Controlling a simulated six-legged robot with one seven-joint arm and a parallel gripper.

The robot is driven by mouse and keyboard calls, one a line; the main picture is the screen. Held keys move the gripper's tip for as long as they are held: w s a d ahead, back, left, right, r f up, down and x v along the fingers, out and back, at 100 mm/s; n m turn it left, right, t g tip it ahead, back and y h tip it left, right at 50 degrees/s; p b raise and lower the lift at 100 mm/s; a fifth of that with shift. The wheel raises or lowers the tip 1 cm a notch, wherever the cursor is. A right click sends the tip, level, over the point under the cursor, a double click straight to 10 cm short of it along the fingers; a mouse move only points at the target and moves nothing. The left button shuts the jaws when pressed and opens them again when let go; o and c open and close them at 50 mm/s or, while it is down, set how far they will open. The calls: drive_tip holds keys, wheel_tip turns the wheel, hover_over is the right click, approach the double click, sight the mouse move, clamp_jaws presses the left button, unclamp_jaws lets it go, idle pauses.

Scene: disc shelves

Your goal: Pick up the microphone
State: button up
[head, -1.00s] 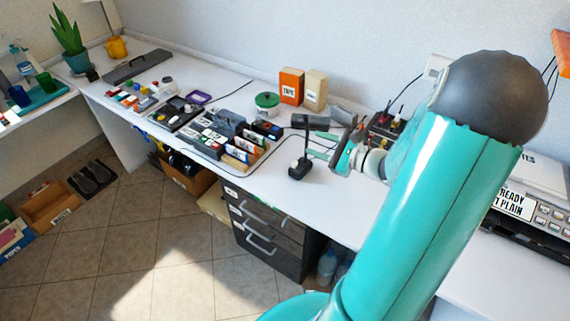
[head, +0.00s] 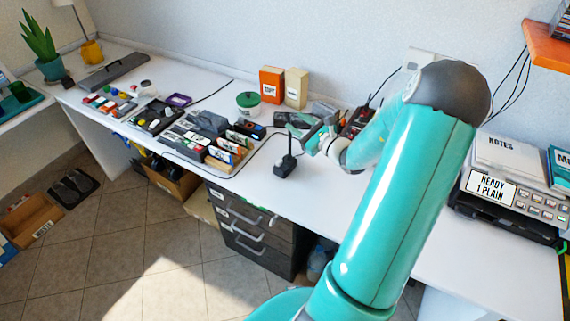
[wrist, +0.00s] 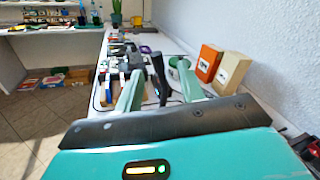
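The microphone (head: 286,165) is black, with a square base and a thin upright stem, and stands on the white desk near its front edge. In the head view my gripper (head: 300,131) is at the microphone's upper part, which a finger seems partly to hide. In the wrist view the green fingers of my gripper (wrist: 160,88) are spread apart. The dark microphone (wrist: 158,77) shows in the gap between them, looking tilted there. I cannot tell whether a finger touches it.
An organiser with several boxes (head: 203,135) stands left of the microphone. A printer (head: 503,190) is at the right. The desk front right of the microphone is clear.

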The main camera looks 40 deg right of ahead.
sight(287, 116)
drive_tip(key=w, duration=0.5)
drive_tip(key=shift+a, duration=0.25)
drive_tip(key=shift+r, duration=0.1)
clamp_jaws()
